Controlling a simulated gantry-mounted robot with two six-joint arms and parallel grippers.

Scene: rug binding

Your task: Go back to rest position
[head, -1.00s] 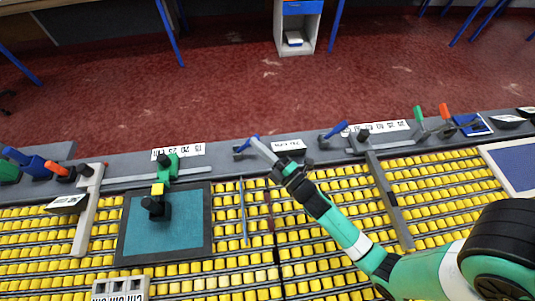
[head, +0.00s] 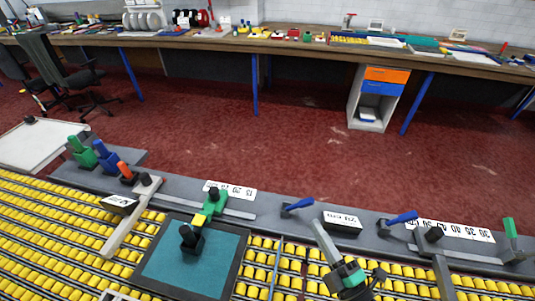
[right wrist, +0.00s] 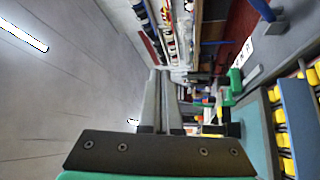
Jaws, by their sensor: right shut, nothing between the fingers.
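My right gripper (head: 317,224) is at the lower right of the head view, over the yellow rollers. Its pale grey fingers point up and slightly left, towards the grey rail, and hold nothing. In the right wrist view my right gripper (right wrist: 161,72) shows its two long fingers side by side, close together. Most of my right arm is below the picture edge. My left gripper is in neither view.
A roller table (head: 60,222) with yellow rollers fills the foreground. A teal panel in a dark frame (head: 236,270) lies left of my gripper. Blue levers (head: 298,205) (head: 402,217) stand on the grey rail (head: 270,212). Red floor (head: 240,150) lies beyond.

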